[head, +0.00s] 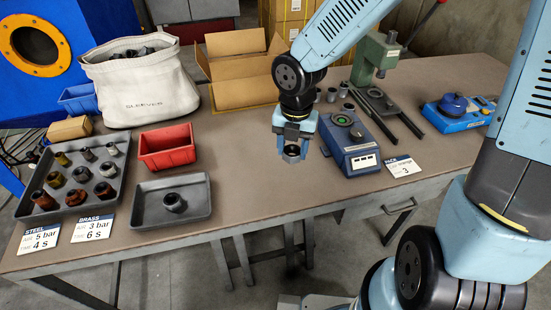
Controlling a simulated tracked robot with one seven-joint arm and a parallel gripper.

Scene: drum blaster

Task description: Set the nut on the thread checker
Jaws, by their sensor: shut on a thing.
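My gripper (291,152) points down over the front middle of the bench, shut on a grey ring-shaped nut (291,151). The nut's dark bore shows between the fingers. To its right stands a blue unit (350,149) with a round, green-centred seat on top and small displays on its front. The gripper and nut are apart from that seat, to its left in the picture. Another blue device (462,119) with a dark blue round top stands further right. No label readable here tells which one is the thread checker.
A grey tray (143,221) holds one dark flanged part; a larger tray (118,200) holds several fittings. A red bin (167,147), a white sleeves bag (143,88) and an open carton (239,69) stand left. A green press (374,57) is behind the blue unit. Bench between tray and unit is clear.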

